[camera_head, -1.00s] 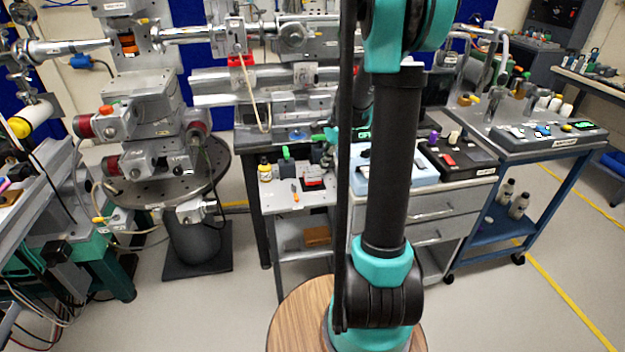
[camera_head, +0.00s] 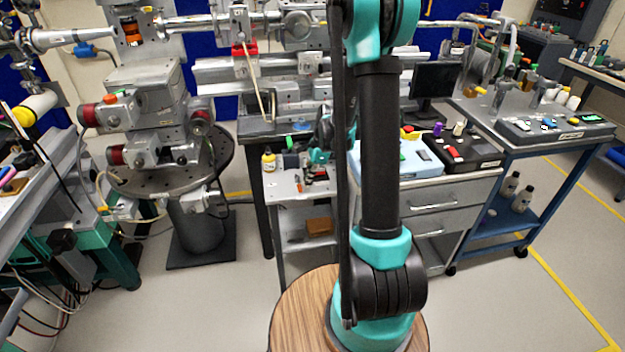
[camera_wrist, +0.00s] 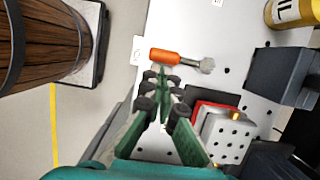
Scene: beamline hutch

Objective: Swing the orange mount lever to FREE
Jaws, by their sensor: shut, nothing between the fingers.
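The orange lever (camera_wrist: 165,56) shows in the wrist view on a pale perforated plate (camera_wrist: 185,25). Its orange handle points left, and a grey metal end (camera_wrist: 206,65) is at its right. In the head view the lever (camera_head: 299,187) is a small orange mark on the cart top. My gripper (camera_wrist: 160,76) is shut and empty, its fingertips just below the handle in the wrist picture; I cannot tell whether they touch it. In the head view my gripper (camera_head: 318,156) is partly hidden behind my arm. Small tags beside the lever are unreadable.
A red-edged block with a perforated pale top (camera_wrist: 228,135) stands close right of my fingers. A dark block (camera_wrist: 275,75) and yellow bottle (camera_wrist: 290,12) stand farther right. In the head view, a blue box (camera_head: 400,160) is right of my arm.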

